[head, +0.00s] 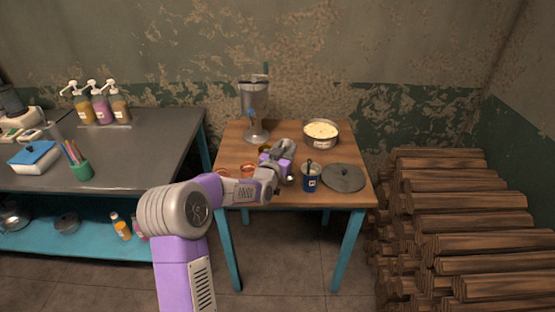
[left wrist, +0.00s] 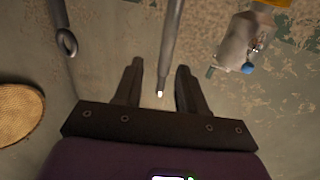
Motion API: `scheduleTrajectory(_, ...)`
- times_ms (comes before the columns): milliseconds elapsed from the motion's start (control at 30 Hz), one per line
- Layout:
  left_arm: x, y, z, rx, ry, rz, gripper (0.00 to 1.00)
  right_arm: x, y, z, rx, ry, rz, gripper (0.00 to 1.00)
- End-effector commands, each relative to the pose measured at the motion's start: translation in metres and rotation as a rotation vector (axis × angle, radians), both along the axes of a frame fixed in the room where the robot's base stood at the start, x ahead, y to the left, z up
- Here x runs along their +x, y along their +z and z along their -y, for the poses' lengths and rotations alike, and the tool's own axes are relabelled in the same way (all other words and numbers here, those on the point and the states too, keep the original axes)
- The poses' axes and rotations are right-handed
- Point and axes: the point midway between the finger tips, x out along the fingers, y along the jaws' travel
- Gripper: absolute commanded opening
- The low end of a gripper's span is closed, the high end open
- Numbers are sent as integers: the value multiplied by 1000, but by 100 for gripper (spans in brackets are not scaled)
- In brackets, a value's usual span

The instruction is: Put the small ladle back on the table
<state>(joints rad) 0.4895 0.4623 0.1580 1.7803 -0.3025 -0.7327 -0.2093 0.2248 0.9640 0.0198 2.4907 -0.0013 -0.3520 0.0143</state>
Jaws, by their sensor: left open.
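My left gripper (head: 284,153) is over the middle of the wooden table (head: 235,150) in the head view. In the left wrist view its two fingers (left wrist: 160,66) stand apart. A thin grey rod with a pale tip (left wrist: 171,50), which looks like a ladle handle, runs down between the fingers with gaps showing on both sides. A second grey handle with a looped end (left wrist: 65,38) is at the upper left there. Which one belongs to the small ladle I cannot tell; the bowl ends are out of that view. My right gripper is not in view.
A grey counter (head: 130,155) is left; stacked logs (head: 450,200) are right.

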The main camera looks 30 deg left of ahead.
Motion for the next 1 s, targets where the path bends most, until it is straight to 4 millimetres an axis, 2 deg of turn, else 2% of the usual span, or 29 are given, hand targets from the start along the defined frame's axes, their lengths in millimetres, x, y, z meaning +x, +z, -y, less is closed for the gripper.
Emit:
scheduleTrajectory(400,-74,0,11,1,2,-2,41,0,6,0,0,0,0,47)
scheduleTrajectory(600,-103,0,15,1,3,-2,41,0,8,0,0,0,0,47)
scheduleTrajectory(800,-115,-1,18,1,1,-1,41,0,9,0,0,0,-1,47)
scheduleTrajectory(1000,-115,-6,20,-7,-3,-12,41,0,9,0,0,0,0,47)
